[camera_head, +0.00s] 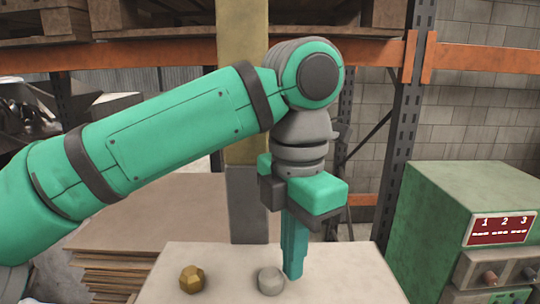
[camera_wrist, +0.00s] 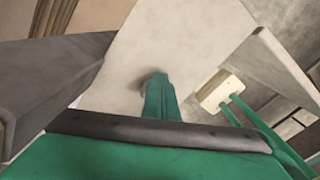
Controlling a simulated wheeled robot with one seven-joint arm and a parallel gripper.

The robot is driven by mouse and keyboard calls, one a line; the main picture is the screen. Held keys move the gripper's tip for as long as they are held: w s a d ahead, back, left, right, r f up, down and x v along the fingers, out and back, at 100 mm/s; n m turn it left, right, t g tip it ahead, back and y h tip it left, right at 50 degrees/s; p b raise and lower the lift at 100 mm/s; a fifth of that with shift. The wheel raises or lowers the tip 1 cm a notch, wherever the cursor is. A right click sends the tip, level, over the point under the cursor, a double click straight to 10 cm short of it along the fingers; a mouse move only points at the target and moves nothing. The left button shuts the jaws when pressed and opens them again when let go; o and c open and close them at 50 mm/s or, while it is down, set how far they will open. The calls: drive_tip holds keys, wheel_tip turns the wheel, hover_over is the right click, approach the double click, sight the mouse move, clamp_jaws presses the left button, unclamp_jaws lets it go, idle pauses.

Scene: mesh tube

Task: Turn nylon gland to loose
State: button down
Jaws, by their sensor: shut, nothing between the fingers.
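The grey faceted knob (camera_head: 271,281), which looks like the nylon gland, sits on the pale tabletop in the head view. A brass-coloured faceted gland (camera_head: 192,279) sits to its left. My gripper (camera_head: 292,274) points down with its green fingers closed together and empty. The fingertips are just right of the grey gland in the head view; I cannot tell whether they touch it. In the wrist view my closed fingers (camera_wrist: 158,80) stand over the pale surface with a dark smudge beside them. Neither gland shows clearly there.
The pale table (camera_head: 340,285) is bare to the right of the gland. A green cabinet (camera_head: 455,210) with a red display marked 1 2 3 and knobs stands at the right. Stacked boards (camera_head: 150,225) lie at the left. An orange shelf rack with pallets stands behind.

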drive_tip(key=shift+w+a, duration=0.1)
drive_tip(key=shift+w, duration=0.25)
drive_tip(key=shift+w+a, duration=0.1)
drive_tip(key=shift+a, duration=0.05)
drive_tip(key=shift+w+a, duration=0.2)
drive_tip(key=shift+w, duration=0.15)
drive_tip(key=shift+w+a, duration=0.25)
idle(0.5)
drive_tip(key=shift+w, duration=0.15)
